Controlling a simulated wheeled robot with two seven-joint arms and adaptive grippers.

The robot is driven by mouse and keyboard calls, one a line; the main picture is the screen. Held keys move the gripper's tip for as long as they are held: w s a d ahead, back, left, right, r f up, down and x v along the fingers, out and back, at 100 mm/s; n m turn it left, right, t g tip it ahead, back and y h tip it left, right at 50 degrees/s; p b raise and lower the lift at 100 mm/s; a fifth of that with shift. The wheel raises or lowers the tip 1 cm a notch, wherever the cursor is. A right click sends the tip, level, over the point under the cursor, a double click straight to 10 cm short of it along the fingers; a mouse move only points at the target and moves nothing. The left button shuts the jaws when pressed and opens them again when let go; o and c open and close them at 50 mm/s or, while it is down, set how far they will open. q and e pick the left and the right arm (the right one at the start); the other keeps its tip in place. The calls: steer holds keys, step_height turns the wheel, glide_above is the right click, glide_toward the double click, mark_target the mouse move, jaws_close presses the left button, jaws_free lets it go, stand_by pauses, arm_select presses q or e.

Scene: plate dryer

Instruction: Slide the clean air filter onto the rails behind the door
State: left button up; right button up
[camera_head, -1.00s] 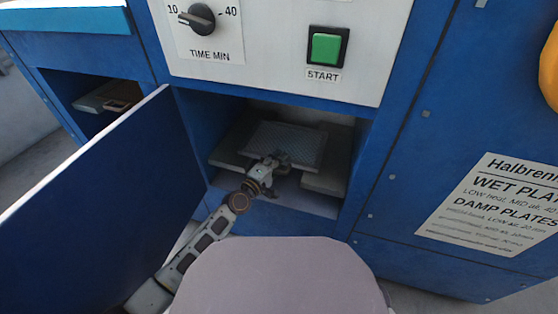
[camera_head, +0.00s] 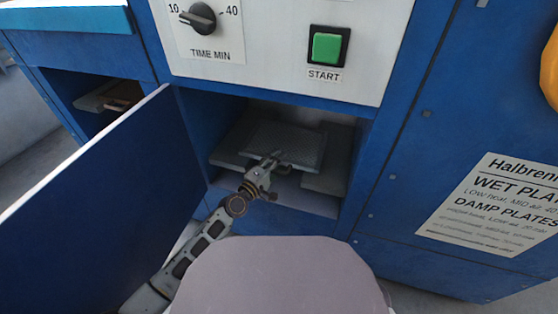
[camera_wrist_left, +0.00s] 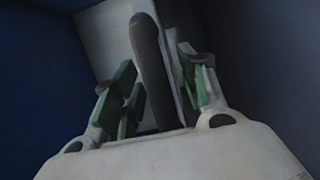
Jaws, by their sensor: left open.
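The air filter, a grey mesh panel (camera_head: 288,140), lies flat inside the open compartment, across the two grey side rails; the left rail (camera_head: 229,160) and right rail (camera_head: 324,184) show at its sides. My left gripper (camera_head: 277,159) is open at the filter's front edge, by its handle. In the left wrist view, the open fingers (camera_wrist_left: 158,68) stand either side of a dark upright bar, seemingly the handle (camera_wrist_left: 150,65); I cannot tell if they touch it. The blue door (camera_head: 95,205) stands open at left. My right gripper is not in view.
The compartment's blue side walls are close around my left arm. A second opening at far left holds a grey panel with a brownish handle (camera_head: 122,103). Above are a time knob (camera_head: 198,17) and green start button (camera_head: 327,47). A printed label (camera_head: 495,210) is at right.

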arm_select(q)
steer(key=v, duration=0.6)
stand_by(0.3)
steer(key=shift+s+a, duration=0.15)
steer(key=shift+s, duration=0.05)
steer(key=shift+s, duration=0.1)
stand_by(0.4)
